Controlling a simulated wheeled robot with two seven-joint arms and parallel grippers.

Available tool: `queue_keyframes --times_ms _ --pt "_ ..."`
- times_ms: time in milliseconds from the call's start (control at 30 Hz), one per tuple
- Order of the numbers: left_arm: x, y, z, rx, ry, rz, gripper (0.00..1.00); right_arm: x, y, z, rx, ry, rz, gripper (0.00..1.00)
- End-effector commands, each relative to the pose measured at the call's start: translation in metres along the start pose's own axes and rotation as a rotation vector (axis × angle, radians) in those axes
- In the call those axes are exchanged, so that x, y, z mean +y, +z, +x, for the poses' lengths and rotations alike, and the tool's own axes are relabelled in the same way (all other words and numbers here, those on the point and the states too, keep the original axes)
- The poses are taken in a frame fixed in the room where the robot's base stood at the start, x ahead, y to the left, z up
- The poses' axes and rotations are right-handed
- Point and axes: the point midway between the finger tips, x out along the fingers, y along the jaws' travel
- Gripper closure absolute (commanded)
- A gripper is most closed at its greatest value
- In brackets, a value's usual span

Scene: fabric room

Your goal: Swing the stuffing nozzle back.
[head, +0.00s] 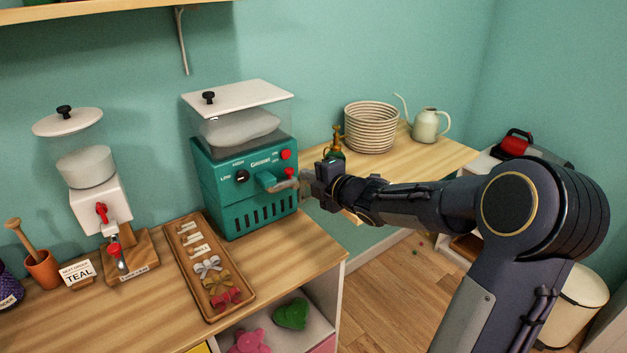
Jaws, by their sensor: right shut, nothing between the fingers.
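The teal stuffing machine (222,205) stands on the wooden counter, with a clear hopper of white filling under a white lid. My right gripper (303,186) is at the machine's front right, beside the nozzle's end. It is shut with nothing held. Whether it touches the nozzle I cannot tell, as the gripper body hides part of that spot. My left gripper is not in view.
A wooden tray (183,240) with bows and small labels lies left of the machine. A white dispenser (98,205) stands farther left.

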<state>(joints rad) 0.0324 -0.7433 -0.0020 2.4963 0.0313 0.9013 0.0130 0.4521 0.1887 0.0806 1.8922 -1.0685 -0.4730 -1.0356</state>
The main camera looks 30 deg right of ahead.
Motion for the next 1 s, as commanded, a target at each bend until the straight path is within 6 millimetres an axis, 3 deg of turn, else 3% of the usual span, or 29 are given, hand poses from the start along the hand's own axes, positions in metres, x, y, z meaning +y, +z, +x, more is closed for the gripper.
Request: queue_keyframes --times_ms 600,1000 --pt "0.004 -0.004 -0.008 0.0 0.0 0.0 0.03 0.002 0.01 -0.088 -0.001 -0.001 -0.002 1.0" --pt "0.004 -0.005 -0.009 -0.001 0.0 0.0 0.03 0.003 0.011 -0.101 -0.011 -0.003 0.018 1.0"
